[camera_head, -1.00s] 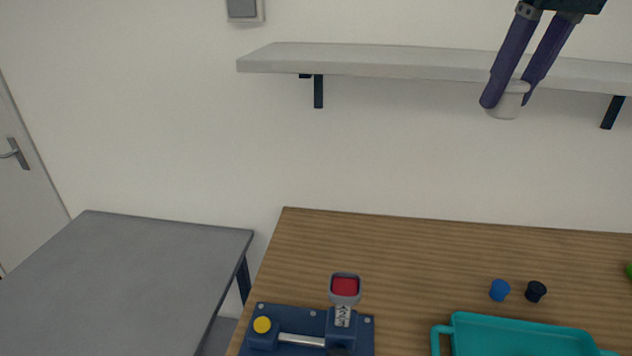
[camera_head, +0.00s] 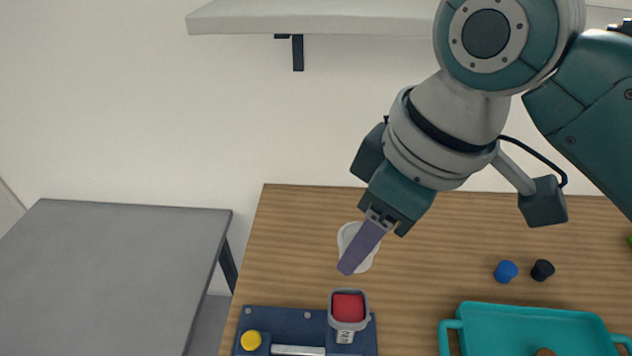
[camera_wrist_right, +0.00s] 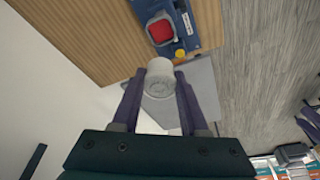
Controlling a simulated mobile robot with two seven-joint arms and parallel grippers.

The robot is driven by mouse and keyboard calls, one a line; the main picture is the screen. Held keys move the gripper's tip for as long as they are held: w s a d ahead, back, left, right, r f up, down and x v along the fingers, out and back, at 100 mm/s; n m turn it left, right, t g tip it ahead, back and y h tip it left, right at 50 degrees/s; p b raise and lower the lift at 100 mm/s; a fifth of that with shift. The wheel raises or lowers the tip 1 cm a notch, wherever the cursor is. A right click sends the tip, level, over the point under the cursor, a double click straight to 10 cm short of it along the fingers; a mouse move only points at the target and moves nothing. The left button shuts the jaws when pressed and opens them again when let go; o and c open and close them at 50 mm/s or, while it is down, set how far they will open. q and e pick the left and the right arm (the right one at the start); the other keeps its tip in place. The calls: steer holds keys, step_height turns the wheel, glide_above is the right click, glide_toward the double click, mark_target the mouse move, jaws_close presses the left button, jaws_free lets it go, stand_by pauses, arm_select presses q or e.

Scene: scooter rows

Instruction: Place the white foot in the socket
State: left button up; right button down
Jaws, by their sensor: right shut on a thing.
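The white foot (camera_head: 352,236) is held in my right gripper (camera_head: 352,258), whose purple fingers are shut on it. In the head view one finger covers part of it. In the right wrist view the foot (camera_wrist_right: 160,84) sits between both fingertips (camera_wrist_right: 160,88). The socket (camera_head: 348,308), a grey rim with a red inside, stands on a blue fixture (camera_head: 290,322). In the head view the foot appears just above the socket, apart from it; the socket also shows in the right wrist view (camera_wrist_right: 161,31).
The fixture has a yellow knob (camera_head: 251,340) and a metal bar. A teal tray (camera_head: 530,312) stands to the right on the wooden table (camera_head: 290,235). A blue cap (camera_head: 505,271) and a black cap (camera_head: 542,269) lie behind it. A grey table (camera_head: 120,270) stands left; a shelf (camera_head: 300,18) is above.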

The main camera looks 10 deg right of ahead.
step_height(320, 180, down, 7)
steer(key=shift+f, duration=0.1)
steer(key=shift+f+b, duration=0.35)
steer(key=shift+f, duration=1.7)
steer(key=shift+w, duration=0.1)
steer(key=shift+f, duration=0.1)
